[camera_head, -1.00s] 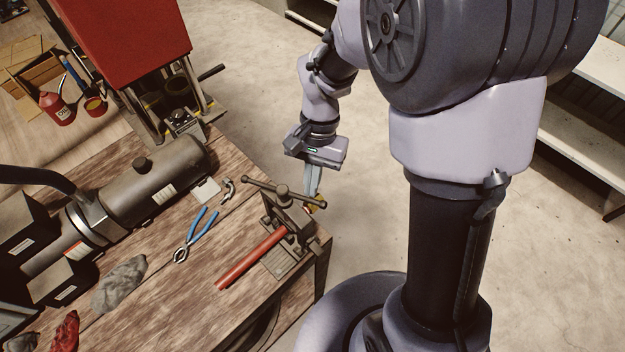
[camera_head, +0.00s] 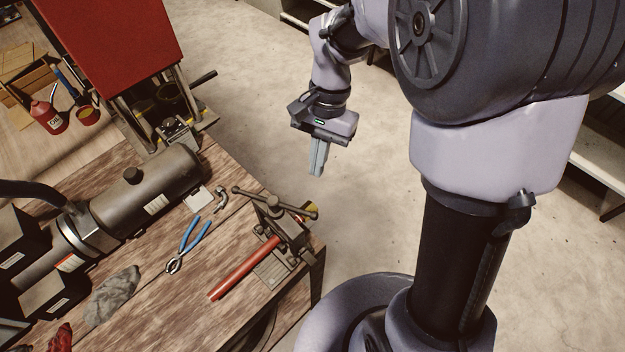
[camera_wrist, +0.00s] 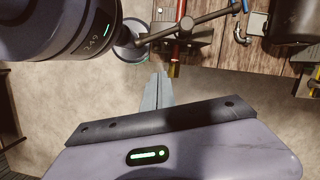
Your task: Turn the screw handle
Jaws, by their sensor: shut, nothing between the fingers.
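The screw handle (camera_head: 273,201) is a dark metal bar with knobbed ends on top of the hose crimper (camera_head: 290,238), at the table's right corner. A red hose (camera_head: 243,268) lies with one end in the crimper. In the wrist view the handle (camera_wrist: 190,26) crosses the top middle, and the red hose (camera_wrist: 186,10) shows behind it. My gripper (camera_head: 317,172) is shut and empty, fingers pointing down, over the floor beyond the table edge, apart from the handle. Its fingertips also show in the wrist view (camera_wrist: 158,78), below the crimper.
Blue-handled pliers (camera_head: 188,245), a grey cloth (camera_head: 112,294) and a dark cylindrical tank (camera_head: 150,190) lie on the wooden table. A red machine (camera_head: 110,45) stands at the back left. The floor around my gripper is clear.

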